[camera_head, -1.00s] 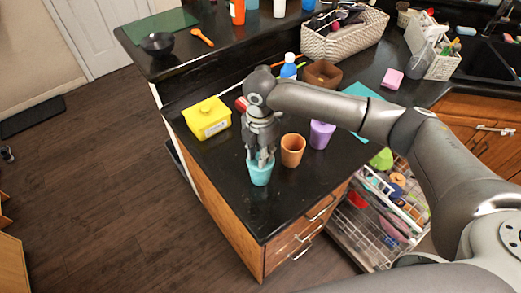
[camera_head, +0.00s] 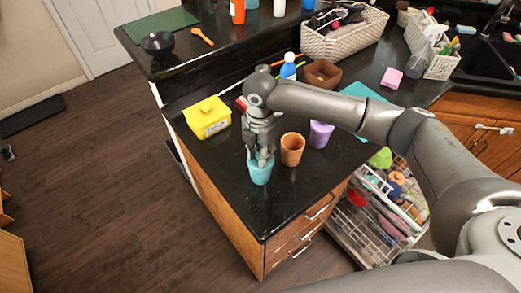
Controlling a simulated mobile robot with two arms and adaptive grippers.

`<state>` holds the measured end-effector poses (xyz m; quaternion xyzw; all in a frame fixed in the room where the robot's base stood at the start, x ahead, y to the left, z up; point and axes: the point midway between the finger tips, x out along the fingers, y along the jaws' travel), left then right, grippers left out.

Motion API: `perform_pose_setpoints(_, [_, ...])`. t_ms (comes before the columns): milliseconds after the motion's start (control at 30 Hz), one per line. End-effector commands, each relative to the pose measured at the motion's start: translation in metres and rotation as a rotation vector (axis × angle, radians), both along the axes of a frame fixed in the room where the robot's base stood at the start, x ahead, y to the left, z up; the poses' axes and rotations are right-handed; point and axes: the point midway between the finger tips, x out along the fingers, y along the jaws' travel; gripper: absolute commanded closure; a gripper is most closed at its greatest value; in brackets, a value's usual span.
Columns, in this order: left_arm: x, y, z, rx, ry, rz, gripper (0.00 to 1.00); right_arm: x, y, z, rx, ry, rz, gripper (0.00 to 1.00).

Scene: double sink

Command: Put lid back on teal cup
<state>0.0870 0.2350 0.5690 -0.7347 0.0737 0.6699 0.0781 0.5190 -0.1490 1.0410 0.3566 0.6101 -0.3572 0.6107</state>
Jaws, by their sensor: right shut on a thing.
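The teal cup (camera_head: 260,176) stands upright on the black counter (camera_head: 225,172), near its left edge. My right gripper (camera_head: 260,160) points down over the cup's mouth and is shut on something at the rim. The fingers hide most of the cup's top, so I cannot make out the lid apart from the cup. My left gripper is not in view.
An orange-brown cup (camera_head: 292,149) stands close to the right of the teal cup, with a purple cup (camera_head: 321,134) beyond it. An open dishwasher rack (camera_head: 370,218) lies below the counter's right side.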

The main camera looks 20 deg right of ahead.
Motion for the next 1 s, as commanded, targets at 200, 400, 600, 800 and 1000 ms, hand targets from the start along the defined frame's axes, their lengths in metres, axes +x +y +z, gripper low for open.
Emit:
perform_pose_setpoints(200, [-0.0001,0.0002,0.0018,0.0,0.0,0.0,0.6,-0.0001,0.0002,-0.0003,0.001,0.0,0.0,0.88])
perform_pose_setpoints(400, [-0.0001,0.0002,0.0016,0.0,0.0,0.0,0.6,-0.0001,0.0003,-0.0003,0.001,0.0,0.0,0.88])
perform_pose_setpoints(600, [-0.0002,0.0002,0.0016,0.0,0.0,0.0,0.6,-0.0002,0.0002,-0.0002,0.001,0.0,0.001,0.58])
perform_pose_setpoints(800, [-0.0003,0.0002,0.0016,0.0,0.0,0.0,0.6,-0.0002,0.0002,-0.0002,0.001,0.0,0.001,0.51])
perform_pose_setpoints(1000, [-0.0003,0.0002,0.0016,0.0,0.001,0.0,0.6,-0.0002,0.0002,-0.0002,0.001,0.0,0.0,0.37])
